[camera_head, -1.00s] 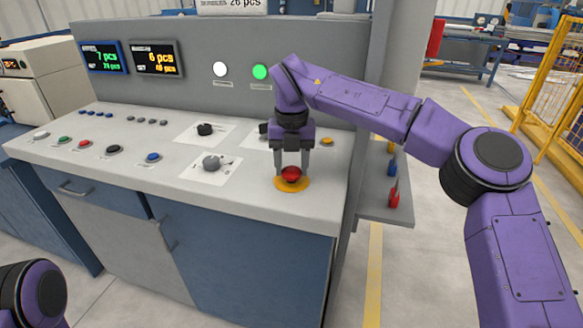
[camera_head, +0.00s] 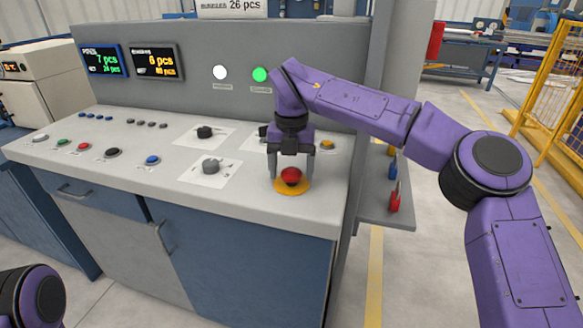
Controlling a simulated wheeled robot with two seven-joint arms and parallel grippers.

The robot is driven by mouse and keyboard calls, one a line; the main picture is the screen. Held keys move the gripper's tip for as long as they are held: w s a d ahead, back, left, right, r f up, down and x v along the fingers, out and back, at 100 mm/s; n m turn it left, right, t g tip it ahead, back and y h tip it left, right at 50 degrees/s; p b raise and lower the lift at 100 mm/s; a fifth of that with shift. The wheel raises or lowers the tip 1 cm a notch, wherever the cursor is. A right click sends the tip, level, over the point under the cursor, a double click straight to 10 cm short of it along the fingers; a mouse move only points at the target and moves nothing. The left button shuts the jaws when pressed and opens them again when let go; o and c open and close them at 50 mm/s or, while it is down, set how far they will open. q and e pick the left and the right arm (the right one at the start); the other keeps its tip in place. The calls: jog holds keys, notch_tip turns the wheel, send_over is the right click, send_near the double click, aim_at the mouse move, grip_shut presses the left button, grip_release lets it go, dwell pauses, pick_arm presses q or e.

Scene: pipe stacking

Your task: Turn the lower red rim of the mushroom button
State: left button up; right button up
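The red mushroom button (camera_head: 291,176) sits on a round yellow base (camera_head: 292,188) near the front right corner of the console top. My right gripper (camera_head: 290,173) points down over the button, with one finger on each side of it. The fingers are spread, and a gap shows between them and the red cap. The lower rim of the button is too small to make out apart from the cap. Only a rounded part of my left arm shows at the bottom left; the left gripper is out of view.
The grey console top (camera_head: 120,160) carries a black rotary knob (camera_head: 205,132), a grey rotary knob (camera_head: 211,166) and several small push buttons to the left. A yellow button (camera_head: 327,144) is behind the gripper. A lower side shelf (camera_head: 380,209) with red and blue items is at the right.

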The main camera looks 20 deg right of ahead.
notch_tip(320, 180, up, 11)
jog(key=p, duration=0.2)
jog(key=shift+f, duration=0.2)
